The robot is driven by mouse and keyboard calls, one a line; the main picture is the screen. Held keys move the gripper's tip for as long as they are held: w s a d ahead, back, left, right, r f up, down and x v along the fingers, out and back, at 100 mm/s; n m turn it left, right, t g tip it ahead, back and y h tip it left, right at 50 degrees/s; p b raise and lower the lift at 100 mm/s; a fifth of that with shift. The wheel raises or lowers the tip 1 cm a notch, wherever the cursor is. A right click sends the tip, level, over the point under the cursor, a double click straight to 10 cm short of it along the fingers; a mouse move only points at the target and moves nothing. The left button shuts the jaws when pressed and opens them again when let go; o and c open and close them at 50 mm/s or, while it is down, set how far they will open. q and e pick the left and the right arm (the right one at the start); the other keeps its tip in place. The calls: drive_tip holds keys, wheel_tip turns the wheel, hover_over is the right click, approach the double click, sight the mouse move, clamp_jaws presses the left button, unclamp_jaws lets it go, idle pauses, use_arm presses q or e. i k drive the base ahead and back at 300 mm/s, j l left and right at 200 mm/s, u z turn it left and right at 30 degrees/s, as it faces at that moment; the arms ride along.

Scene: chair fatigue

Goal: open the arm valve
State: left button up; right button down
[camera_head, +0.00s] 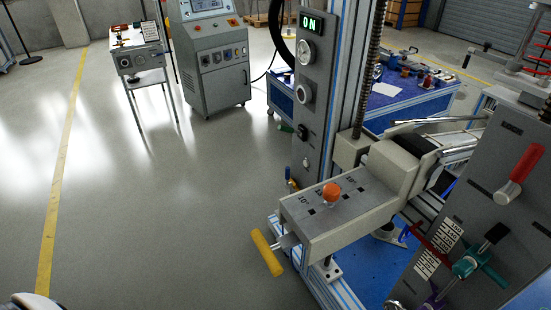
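A dark grey panel (478,190) stands at the right edge, tilted in view. A red lever handle (521,176) sits at its upper part. A teal valve (465,267) with a dark handle is lower down, and a purple valve (433,301) is partly cut off at the bottom edge. White label plates (438,247) are beside them, too small to read. I cannot tell which valve is the arm valve. Neither of my grippers is in view.
A test rig column (312,100) with an "ON" display stands in the middle. Its grey block (335,220) carries an orange knob (331,194) and a yellow handle (267,253). A grey control cabinet (213,60) and small stand (138,58) are behind. The left floor is clear.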

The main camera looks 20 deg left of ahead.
sight(287, 177)
drive_tip(key=i+j, duration=0.1)
drive_tip(key=j, duration=0.65)
drive_tip(key=i+j+z, duration=0.1)
drive_tip(key=j, duration=0.7)
drive_tip(key=i+j, duration=0.15)
drive_tip(key=j, duration=0.65)
drive_tip(key=i+j, duration=0.1)
drive_tip(key=j, duration=0.65)
drive_tip(key=z, duration=0.05)
